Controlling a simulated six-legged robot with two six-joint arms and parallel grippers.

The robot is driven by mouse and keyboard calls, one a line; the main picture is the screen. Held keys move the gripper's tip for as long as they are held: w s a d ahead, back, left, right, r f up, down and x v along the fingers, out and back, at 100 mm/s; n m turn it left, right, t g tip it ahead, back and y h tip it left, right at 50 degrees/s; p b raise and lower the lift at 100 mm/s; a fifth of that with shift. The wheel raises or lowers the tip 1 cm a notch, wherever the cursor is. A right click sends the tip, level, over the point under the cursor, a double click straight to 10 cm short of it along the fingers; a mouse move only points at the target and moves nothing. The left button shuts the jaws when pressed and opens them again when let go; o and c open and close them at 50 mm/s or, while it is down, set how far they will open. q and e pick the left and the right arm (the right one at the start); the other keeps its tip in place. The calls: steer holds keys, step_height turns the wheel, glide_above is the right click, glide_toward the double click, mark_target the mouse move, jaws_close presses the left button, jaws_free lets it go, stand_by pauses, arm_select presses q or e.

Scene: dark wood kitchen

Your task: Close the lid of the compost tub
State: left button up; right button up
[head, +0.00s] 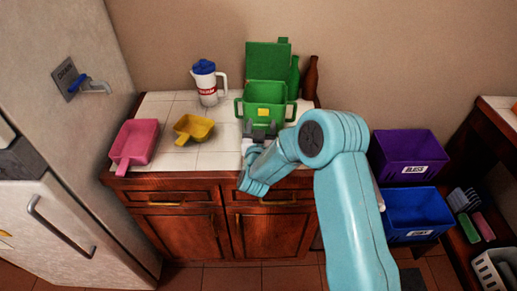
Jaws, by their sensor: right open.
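The green compost tub (266,95) stands at the back of the white tiled counter, with side handles and a yellow label on its front. Its green lid (268,57) is open and stands upright behind the tub. My right arm comes in from the lower right, and my right gripper (261,128) is open just in front of the tub, its fingers pointing toward the tub's front. I cannot tell whether the fingers touch the tub. The inside of the tub is mostly hidden. My left gripper is not in view.
A green bottle (295,78) and a brown bottle (310,78) stand close to the tub's right. A white jug (206,85) with a blue lid, a yellow scoop (194,127) and a pink scoop (134,142) are on the left. Purple (408,150) and blue (415,210) bins are at right.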

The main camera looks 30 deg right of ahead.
steer(key=b+v, duration=0.2)
steer(key=v, duration=0.9)
steer(key=shift+s+a+b, duration=0.3)
steer(key=shift+b, duration=0.05)
